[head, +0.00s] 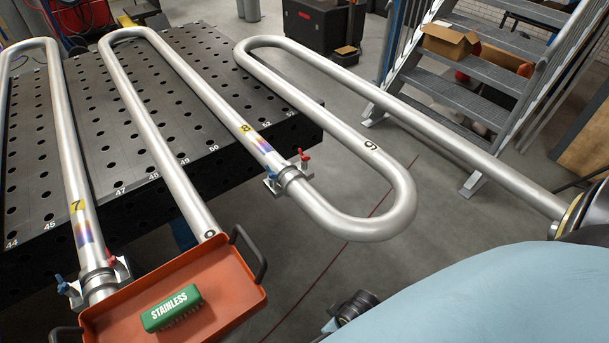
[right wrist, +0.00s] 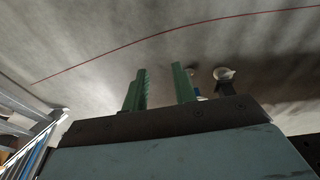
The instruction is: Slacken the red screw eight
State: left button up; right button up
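The red screw eight (head: 304,156) is a small red handle on the clamp (head: 289,176) around the steel pipe marked with a yellow 8 (head: 245,128). A blue screw (head: 271,178) sits on the other side of that clamp. My right gripper (right wrist: 161,84) shows in the right wrist view with its two green fingers apart and nothing between them. Neither gripper's fingers can be made out in the head view. My left gripper is not in view.
Pipe seven's clamp (head: 97,282) has another red screw (head: 112,261) and blue screw (head: 66,285). An orange tray (head: 240,291) holding a green STAINLESS brush (head: 172,308) stands in front. The pipes lie over a black perforated table (head: 110,150). Metal stairs (head: 450,95) rise at right.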

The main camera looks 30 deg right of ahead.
jog(key=w+a+r+n+y, duration=0.1)
jog(key=w+a+r, duration=0.15)
jog(key=r, duration=0.75)
jog(key=w+a+r, duration=0.1)
jog(key=w+r, duration=0.3)
jog(key=r, duration=0.5)
jog(key=w+n, duration=0.1)
jog(key=w, duration=0.9)
jog(key=m+g+h, duration=0.1)
jog(key=m+g, duration=0.2)
send_near(304, 152)
notch_tip(304, 152, down, 9)
jog(key=shift+s+a+r, duration=0.1)
jog(key=shift+r, duration=0.1)
